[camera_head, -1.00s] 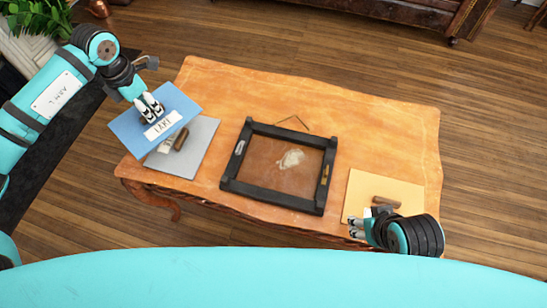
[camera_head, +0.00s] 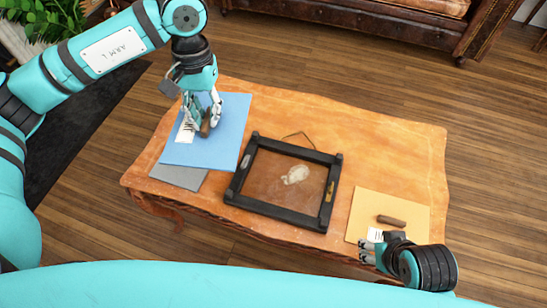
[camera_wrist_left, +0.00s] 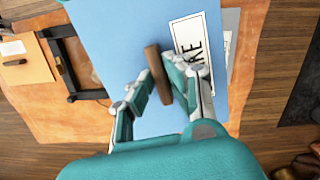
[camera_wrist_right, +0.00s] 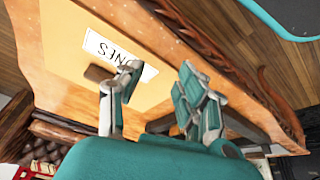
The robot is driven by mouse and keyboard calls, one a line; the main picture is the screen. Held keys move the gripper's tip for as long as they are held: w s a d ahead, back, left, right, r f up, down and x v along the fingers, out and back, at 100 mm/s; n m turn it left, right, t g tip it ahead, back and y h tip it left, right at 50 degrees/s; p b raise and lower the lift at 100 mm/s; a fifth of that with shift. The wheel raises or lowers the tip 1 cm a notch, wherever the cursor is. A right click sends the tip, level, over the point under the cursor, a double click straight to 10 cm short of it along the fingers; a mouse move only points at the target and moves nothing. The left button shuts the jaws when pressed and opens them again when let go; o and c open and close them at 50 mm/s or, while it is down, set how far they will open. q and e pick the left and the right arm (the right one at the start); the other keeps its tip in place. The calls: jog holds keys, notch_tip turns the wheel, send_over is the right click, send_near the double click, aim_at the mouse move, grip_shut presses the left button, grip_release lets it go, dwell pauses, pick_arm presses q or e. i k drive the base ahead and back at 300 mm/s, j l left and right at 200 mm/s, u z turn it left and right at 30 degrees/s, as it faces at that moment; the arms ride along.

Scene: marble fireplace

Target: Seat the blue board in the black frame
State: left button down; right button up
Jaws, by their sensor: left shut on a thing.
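The blue board (camera_head: 226,138) has a white label and a brown handle (camera_head: 206,128). My left gripper (camera_head: 208,112) is shut on that handle and holds the board over the table's left part, left of the frame. The left wrist view shows the fingers (camera_wrist_left: 158,78) around the handle (camera_wrist_left: 157,74). The black frame (camera_head: 275,211) lies on the table's middle, with a brown inside, a pale patch and small metal pieces on its sides. It is partly visible in the left wrist view (camera_wrist_left: 73,60). My right gripper (camera_wrist_right: 160,85) is open and empty beside the yellow board (camera_head: 408,208).
A grey board (camera_head: 180,177) lies on the wooden table (camera_head: 390,140), mostly hidden under the blue board in the head view. The yellow board at the right has a brown handle (camera_head: 391,221) and a white label. Bare tabletop lies behind and right of the frame.

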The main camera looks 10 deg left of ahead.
aim_at(286, 180)
jog(key=j+z, duration=0.15)
jog(key=z, duration=0.25)
jog(key=j+z, duration=0.15)
jog(key=z, duration=0.2)
jog(key=k+j+z, duration=0.1)
jog(key=z, duration=0.3)
jog(key=j+z, duration=0.1)
jog(key=z, duration=0.25)
jog(key=k+j, duration=0.45)
jog(key=j, duration=0.1)
